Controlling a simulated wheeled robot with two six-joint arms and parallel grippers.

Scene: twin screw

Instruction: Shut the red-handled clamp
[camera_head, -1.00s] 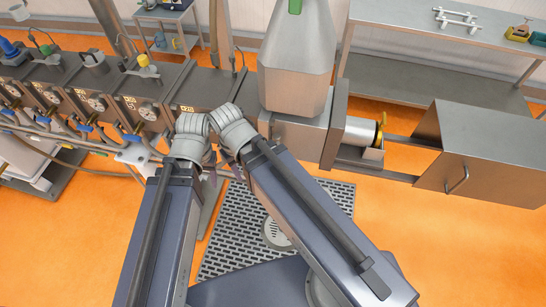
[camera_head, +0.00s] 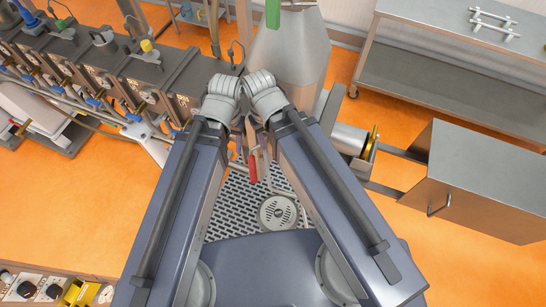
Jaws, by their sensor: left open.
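A red handle (camera_head: 252,168), which I take to be the clamp's, shows in the head view in the gap between my two forearms, above the perforated floor plate. The rest of the clamp is hidden behind my wrists, so I cannot tell how far its handle is swung. My left gripper (camera_head: 243,135) is open, just below the bent wrists and close to the red handle. I cannot tell whether it touches it. My right gripper is mostly hidden behind its own wrist and forearm, and its fingers are not clear.
A row of dark barrel blocks (camera_head: 133,75) with cables and hoses runs along the upper left. A grey hopper (camera_head: 290,48) stands behind my wrists. A metal box with a handle (camera_head: 480,180) is at the right. A control panel (camera_head: 45,288) shows at lower left.

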